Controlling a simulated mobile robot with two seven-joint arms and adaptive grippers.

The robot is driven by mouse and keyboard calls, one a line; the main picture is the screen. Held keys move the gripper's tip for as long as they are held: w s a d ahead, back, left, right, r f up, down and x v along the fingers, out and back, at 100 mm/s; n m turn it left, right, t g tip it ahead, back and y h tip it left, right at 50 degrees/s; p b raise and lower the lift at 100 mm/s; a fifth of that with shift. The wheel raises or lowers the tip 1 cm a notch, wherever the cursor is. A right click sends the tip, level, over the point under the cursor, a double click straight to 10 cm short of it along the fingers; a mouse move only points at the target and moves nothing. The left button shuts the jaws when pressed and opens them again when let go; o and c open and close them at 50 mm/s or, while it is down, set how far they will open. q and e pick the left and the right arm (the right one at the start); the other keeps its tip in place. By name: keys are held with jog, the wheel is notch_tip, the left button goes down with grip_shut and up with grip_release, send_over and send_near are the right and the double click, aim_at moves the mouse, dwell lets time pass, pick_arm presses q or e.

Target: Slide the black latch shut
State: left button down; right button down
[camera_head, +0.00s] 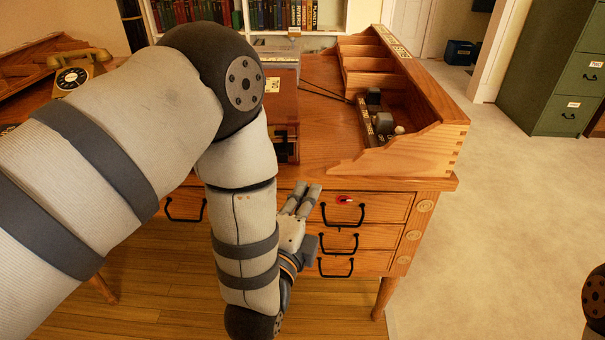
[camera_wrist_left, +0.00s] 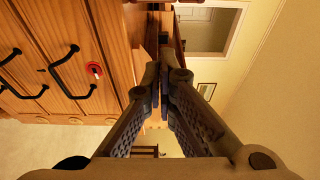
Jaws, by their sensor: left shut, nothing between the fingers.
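I cannot pick out the black latch with certainty. A brown box (camera_head: 284,97) with a yellow label stands on the wooden desk (camera_head: 325,143). Dark fittings show on its front, partly hidden by my left arm. My left gripper (camera_head: 306,189) is shut and empty, in front of the drawers, left of the red piece. It shows in the wrist view too (camera_wrist_left: 165,78). My right gripper is out of view.
A wooden organiser (camera_head: 405,150) with grey items stands at the desk's right side. A gold telephone (camera_head: 80,73) is at the far left. A green cabinet (camera_head: 565,75) stands at the back right. The floor (camera_head: 500,220) right of the desk is clear.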

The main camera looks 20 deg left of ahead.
aim_at(287, 159)
pick_arm(q)
jog(key=w+a, duration=0.1)
jog(key=w, duration=0.1)
jog(key=w+a, duration=0.1)
jog(key=w, duration=0.2)
jog(key=w+a, duration=0.2)
jog(key=w, duration=0.1)
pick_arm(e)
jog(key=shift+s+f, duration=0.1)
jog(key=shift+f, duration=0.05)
pick_arm(q)
jog(key=a, duration=0.1)
jog(key=s+a+p, duration=0.1)
jog(key=shift+a+r, duration=0.1)
jog(key=shift+a, duration=0.25)
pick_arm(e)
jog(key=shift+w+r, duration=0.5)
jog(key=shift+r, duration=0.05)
